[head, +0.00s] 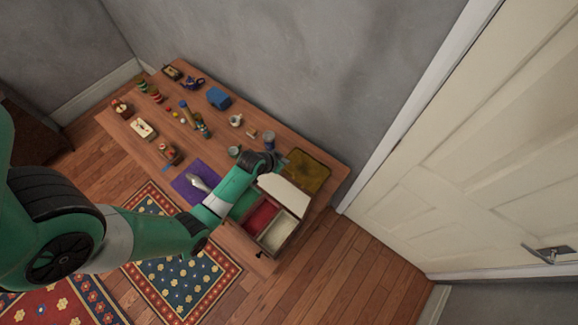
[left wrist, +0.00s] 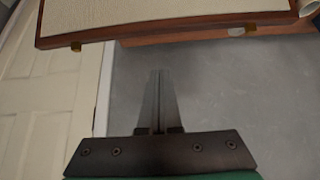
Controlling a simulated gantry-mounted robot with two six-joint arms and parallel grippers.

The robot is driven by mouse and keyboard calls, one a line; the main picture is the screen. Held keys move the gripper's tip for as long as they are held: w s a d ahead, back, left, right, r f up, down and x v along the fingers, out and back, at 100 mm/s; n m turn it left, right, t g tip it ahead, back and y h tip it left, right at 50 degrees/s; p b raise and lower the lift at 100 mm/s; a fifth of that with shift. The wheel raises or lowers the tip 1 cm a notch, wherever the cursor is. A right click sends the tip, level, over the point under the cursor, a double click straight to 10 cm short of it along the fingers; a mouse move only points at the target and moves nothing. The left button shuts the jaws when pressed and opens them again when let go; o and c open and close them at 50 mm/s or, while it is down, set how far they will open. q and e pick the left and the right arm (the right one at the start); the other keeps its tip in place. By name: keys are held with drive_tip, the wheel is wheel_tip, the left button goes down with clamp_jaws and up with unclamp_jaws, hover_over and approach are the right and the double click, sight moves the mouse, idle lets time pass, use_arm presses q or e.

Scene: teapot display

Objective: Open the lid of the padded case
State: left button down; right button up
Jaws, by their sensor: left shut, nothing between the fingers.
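The padded case (head: 263,214) stands at the near right end of the table, with red, green and cream compartments showing. Its lid (head: 287,194) is raised, cream lining in view, at the case's far side. In the left wrist view the lid's cream lining (left wrist: 170,14) and wooden edge with small brass fittings cross the top. My left gripper (left wrist: 158,75) is shut and empty, with a visible gap below that edge in the picture. In the head view my left gripper (head: 274,161) is beyond the lid, its fingers hard to make out. My right gripper is not in view.
A dark yellowish tray (head: 306,170) lies behind the lid. A grey-blue cup (head: 268,140) and a small pot (head: 234,151) stand near my wrist. A purple cloth (head: 190,187) lies left of the case. Several small items fill the table's far left. A wall runs behind.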

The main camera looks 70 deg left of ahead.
sight(281, 182)
use_arm(q)
drive_tip(key=b+x, duration=0.6)
drive_tip(key=x, duration=0.4)
drive_tip(key=s+p, duration=0.1)
drive_tip(key=s+d, duration=0.1)
drive_tip(key=s+d+p, duration=0.1)
drive_tip(key=shift+s+r+p, duration=0.2)
drive_tip(key=shift+s+p, duration=0.1)
drive_tip(key=shift+s, duration=0.05)
